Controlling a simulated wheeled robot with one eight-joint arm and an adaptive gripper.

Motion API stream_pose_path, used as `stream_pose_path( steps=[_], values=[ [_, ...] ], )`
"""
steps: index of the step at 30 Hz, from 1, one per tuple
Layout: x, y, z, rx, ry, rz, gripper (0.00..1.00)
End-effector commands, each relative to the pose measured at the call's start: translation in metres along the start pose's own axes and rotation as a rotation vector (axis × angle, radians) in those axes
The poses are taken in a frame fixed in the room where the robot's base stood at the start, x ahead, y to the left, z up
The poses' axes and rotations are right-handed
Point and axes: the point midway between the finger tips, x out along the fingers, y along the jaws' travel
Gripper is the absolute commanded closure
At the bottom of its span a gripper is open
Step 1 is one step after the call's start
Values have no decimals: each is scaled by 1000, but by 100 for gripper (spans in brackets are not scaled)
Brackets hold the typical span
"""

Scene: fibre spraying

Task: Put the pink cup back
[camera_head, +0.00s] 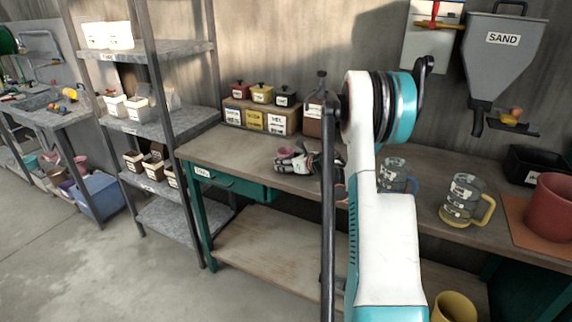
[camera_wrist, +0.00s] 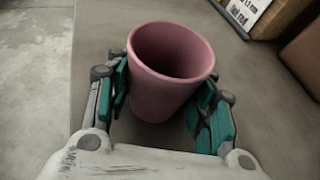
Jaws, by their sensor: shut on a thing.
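The pink cup (camera_wrist: 160,92) is upright between the fingers of my gripper (camera_wrist: 163,100) in the wrist view, with its open mouth towards the camera. The teal finger pads press on its left and right sides. In the head view the cup (camera_head: 288,152) shows only as a small pink patch by my gripper (camera_head: 300,162), over the workbench (camera_head: 235,150) near its left end. Whether its base touches the bench top is hard to tell. My arm hides part of the bench behind it.
Labelled boxes with small lidded pots (camera_head: 262,118) stand at the back of the bench. A dark jug with a blue handle (camera_head: 396,176), one with a yellow handle (camera_head: 464,200) and a red pot (camera_head: 550,207) stand to the right. A grey shelf (camera_head: 165,128) stands left.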

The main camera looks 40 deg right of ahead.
Motion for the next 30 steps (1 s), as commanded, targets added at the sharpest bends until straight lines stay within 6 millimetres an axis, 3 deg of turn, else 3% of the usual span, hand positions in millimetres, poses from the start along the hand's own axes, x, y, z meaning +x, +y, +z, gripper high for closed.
stream_pose_path(
  steps=[8,9,12,25,30],
  values=[
    [1,0,-2,0,0,0,88],
    [1,0,-2,0,0,0,47],
    [0,0,-1,0,0,0,31],
    [-1,0,2,0,0,0,31],
    [-19,0,3,1,0,0,31]
  ],
)
